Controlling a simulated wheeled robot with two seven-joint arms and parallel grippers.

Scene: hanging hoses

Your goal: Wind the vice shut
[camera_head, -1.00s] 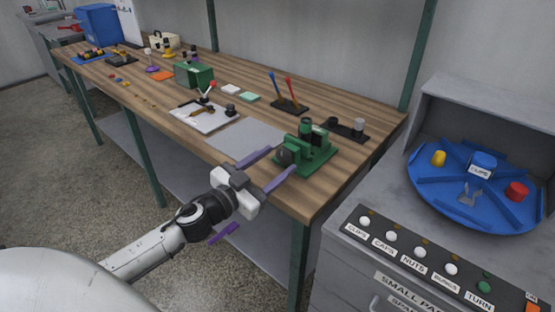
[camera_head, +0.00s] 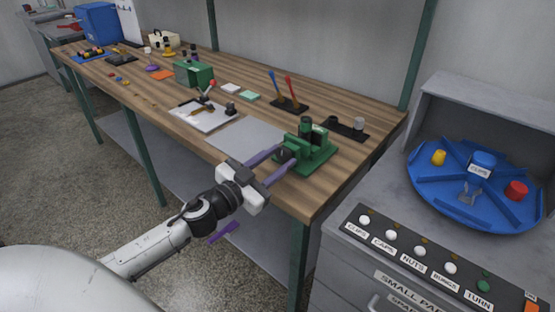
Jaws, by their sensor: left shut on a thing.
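The green vice (camera_head: 312,146) stands near the front right end of the wooden workbench. A dark cylindrical piece stands upright at its top. My left gripper (camera_head: 283,153) reaches in from the left with its purple fingers at the vice's front left side. The fingers are closed on the dark winding handle (camera_head: 284,152), which is mostly hidden between the fingertips. My right gripper is not in the picture; only a small purple piece shows below the left arm, and I cannot tell what it belongs to.
A grey mat (camera_head: 246,137) lies left of the vice. A black holder with blue and red tools (camera_head: 290,104) and a dark tray with a grey cup (camera_head: 358,123) stand behind. A blue carousel (camera_head: 475,185) sits in the grey cabinet at right.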

